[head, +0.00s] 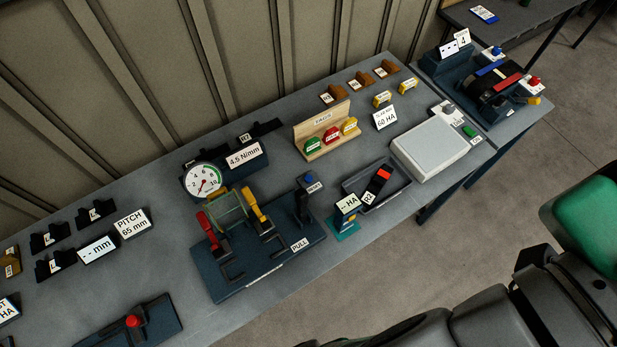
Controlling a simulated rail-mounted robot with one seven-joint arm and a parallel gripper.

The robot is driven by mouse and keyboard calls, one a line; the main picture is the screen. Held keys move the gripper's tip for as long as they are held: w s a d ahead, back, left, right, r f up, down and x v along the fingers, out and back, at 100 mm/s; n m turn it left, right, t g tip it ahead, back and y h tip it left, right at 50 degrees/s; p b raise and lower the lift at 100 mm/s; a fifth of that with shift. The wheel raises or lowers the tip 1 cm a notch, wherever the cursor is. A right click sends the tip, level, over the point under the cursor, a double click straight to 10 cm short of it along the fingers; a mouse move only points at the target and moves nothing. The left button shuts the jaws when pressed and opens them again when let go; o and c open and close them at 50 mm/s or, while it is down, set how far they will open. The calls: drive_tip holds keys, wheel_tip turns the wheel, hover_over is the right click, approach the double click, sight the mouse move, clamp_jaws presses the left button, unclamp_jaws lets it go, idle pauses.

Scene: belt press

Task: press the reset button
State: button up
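No button carries a label that I can clearly read as reset. A red button (132,321) stands on a dark plate at the lower left of the bench. A device at the upper right has a blue button (495,51) and a red button (533,81), each on a white block. A blue-topped post (308,181) with a small, unreadable label stands on the dark PULL fixture (258,272). My gripper is not in view; only my arm links show at the lower right.
The grey bench (150,270) runs diagonally. A dial gauge (205,181), a wooden rack (326,134) with coloured pieces, a dark tray (388,192) and several label stands crowd it. A wall is behind; the floor (360,295) in front is open.

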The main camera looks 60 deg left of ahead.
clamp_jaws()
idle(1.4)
